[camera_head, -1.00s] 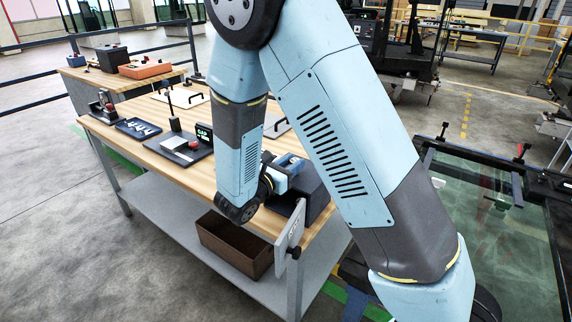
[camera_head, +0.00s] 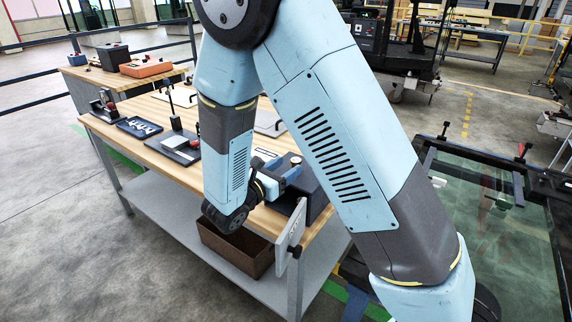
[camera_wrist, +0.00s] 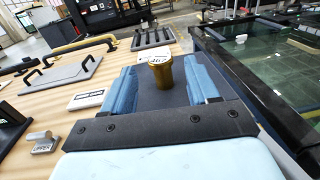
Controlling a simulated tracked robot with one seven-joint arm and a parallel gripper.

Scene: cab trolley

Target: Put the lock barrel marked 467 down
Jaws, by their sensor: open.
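A brass lock barrel (camera_wrist: 160,72) stands upright on a dark block (camera_wrist: 160,100) in the wrist view. Its pale top carries dark characters that are hard to read from here. My gripper (camera_wrist: 161,85) is open, with one blue finger on each side of the barrel's line and visible gaps to it. The barrel seems to stand near the fingertips, apart from both. In the head view my gripper (camera_head: 284,178) is low beside the dark block (camera_head: 308,188), partly hidden by my arm.
The wooden bench (camera_head: 160,128) holds a dark tray (camera_head: 139,127), a stand with a red button and handled plates. A small metal piece marked UPPER (camera_wrist: 41,142) lies at left in the wrist view. A brown bin (camera_head: 236,249) sits below. A glass panel (camera_head: 490,240) is at right.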

